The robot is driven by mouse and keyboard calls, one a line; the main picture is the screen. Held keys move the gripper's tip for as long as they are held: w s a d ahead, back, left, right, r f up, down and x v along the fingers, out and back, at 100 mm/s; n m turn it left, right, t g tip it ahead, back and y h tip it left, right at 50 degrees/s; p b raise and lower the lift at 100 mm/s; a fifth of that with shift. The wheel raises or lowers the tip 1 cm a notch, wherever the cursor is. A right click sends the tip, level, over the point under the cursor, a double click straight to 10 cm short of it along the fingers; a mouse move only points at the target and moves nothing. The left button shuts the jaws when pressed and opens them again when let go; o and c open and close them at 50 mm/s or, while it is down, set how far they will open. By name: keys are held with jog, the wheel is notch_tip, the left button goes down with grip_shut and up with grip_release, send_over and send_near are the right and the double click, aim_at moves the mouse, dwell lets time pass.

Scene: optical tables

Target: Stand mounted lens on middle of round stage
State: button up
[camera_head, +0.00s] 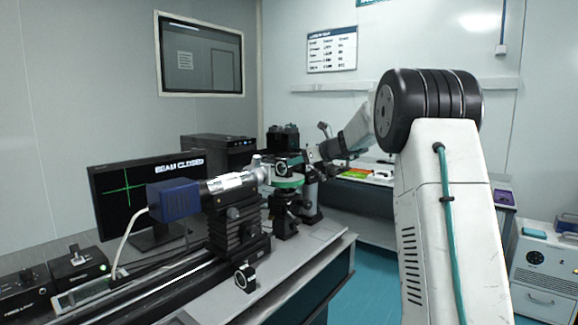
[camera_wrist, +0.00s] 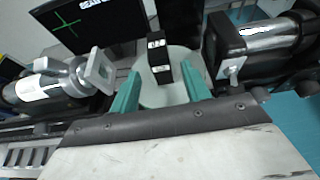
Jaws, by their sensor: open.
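The mounted lens is a black block with white marks (camera_wrist: 159,62), seen from above in the wrist view. It appears to stand on the pale round stage (camera_wrist: 178,93), near its middle; the exact centring is hard to judge. My gripper (camera_wrist: 160,72) is open, with one teal finger on each side of the lens and a visible gap to both. In the head view the lens (camera_head: 282,169) shows as a small dark mount at the stage, and my gripper (camera_head: 290,183) is around it, partly hidden by nearby equipment.
A blue camera with a silver barrel (camera_head: 175,199) stands left of the stage on a black rail mount. Another small black mount (camera_head: 245,277) stands near the table's front edge. A monitor (camera_head: 130,195) reads "BEAM CLOSED". Optics flank the stage closely on both sides.

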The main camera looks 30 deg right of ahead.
jog(key=v, duration=0.5)
jog(key=s+a+f+n+g+y, duration=0.1)
jog(key=s+a+n+g, duration=0.2)
jog(key=s+a+n, duration=0.7)
jog(key=s+a+f+n+g, duration=0.1)
jog(key=s+a+n+g, duration=0.55)
jog(key=a, duration=0.85)
jog(key=s+a+f+n+h, duration=0.1)
jog(key=s+f+n, duration=0.3)
jog(key=s, duration=0.6)
jog(key=s+a+f+n+g+h, duration=0.1)
jog(key=s+f+n, duration=0.3)
jog(key=s, duration=0.6)
jog(key=s+a+f+n+g+h, duration=0.1)
jog(key=s+a+f+n+h, duration=0.1)
jog(key=s+n, duration=0.5)
jog(key=s+f+h, duration=0.1)
jog(key=s+f, duration=0.1)
jog(key=s, duration=0.2)
jog(key=shift+a+h, duration=0.3)
jog(key=shift+f+n, duration=0.15)
jog(key=shift+n, duration=0.1)
